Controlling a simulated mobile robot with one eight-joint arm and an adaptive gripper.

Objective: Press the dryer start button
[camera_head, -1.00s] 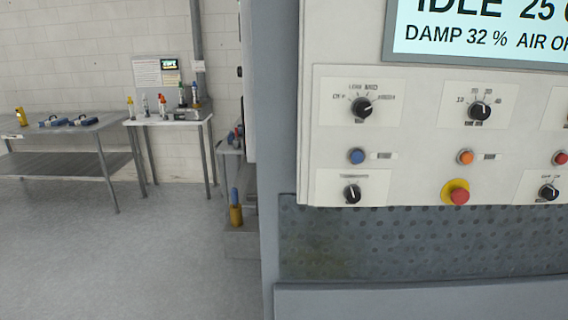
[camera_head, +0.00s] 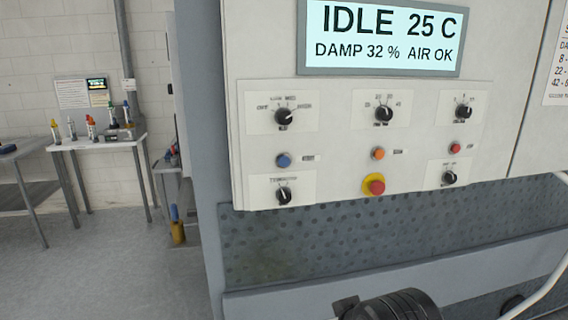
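The dryer control panel (camera_head: 335,150) fills the upper right of the head view. Its screen (camera_head: 380,38) reads IDLE, 25 C, DAMP 32 %, AIR OK. A blue button (camera_head: 283,160), an orange button (camera_head: 378,153) and a red button (camera_head: 455,148) sit in a row across the panel's middle. Their small labels are too blurred to read, so I cannot tell which is the start button. A red mushroom button (camera_head: 376,187) on a yellow ring sits below the orange one. My gripper's fingers do not show. A black rounded part, possibly of my arm, shows at the bottom edge.
Several black knobs (camera_head: 284,116) sit above and below the buttons. A grey perforated plate (camera_head: 290,245) lies under the panel. At the left, a small table (camera_head: 98,143) holds bottles, with a grey bench (camera_head: 25,195) beside it. The floor between is clear.

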